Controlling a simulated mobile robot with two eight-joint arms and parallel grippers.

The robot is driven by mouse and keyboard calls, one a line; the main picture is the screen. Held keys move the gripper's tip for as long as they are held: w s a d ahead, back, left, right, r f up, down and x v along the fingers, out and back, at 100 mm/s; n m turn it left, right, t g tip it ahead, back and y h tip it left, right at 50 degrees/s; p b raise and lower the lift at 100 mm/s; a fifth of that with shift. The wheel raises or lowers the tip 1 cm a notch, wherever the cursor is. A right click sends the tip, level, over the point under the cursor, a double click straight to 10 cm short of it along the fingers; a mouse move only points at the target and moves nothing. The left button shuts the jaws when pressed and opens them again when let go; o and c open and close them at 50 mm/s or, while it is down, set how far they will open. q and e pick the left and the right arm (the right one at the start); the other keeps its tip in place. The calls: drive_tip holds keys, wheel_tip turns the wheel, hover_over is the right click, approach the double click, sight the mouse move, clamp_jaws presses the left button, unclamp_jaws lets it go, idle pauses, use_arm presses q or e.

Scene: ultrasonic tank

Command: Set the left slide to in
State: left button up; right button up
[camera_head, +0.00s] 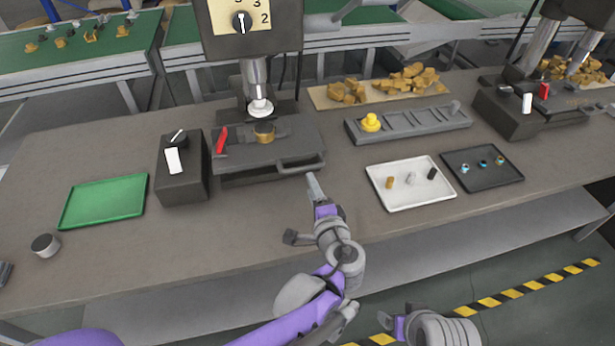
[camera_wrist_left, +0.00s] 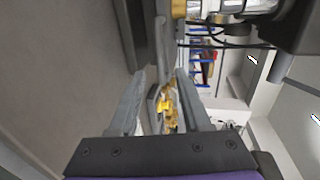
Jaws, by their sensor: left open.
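The left press has a dark grey slide (camera_head: 236,178) with a bar handle (camera_head: 303,164) on its front right side. A brass piece (camera_head: 264,139) sits on it below the press's white-tipped ram. My left gripper (camera_head: 314,186) is just in front of the handle and appears edge-on. In the left wrist view its two grey fingers (camera_wrist_left: 160,95) are spread, with the grey handle bar (camera_wrist_left: 160,45) ahead between them; contact is not visible. A part of my right arm (camera_head: 409,322) shows at the bottom edge, its fingers unclear.
A black switch box (camera_head: 183,185) stands left of the slide, a red lever (camera_head: 221,140) beside it. A green tray (camera_head: 104,200) lies farther left. A white tray (camera_head: 411,201) and black tray (camera_head: 482,182) lie right. The table between the handle and the white tray is mostly clear.

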use_arm(q)
drive_tip(key=shift+v, duration=0.8)
drive_tip(key=shift+s+r, duration=0.1)
drive_tip(key=shift+c, duration=1)
drive_tip(key=p+v, duration=0.2)
drive_tip(key=v, duration=0.4)
drive_tip(key=shift+s+r+p, duration=0.1)
drive_tip(key=shift+s+p, duration=0.1)
drive_tip(key=shift+p, duration=0.15)
clamp_jaws()
approach(302, 170)
drive_tip(key=x, duration=0.7)
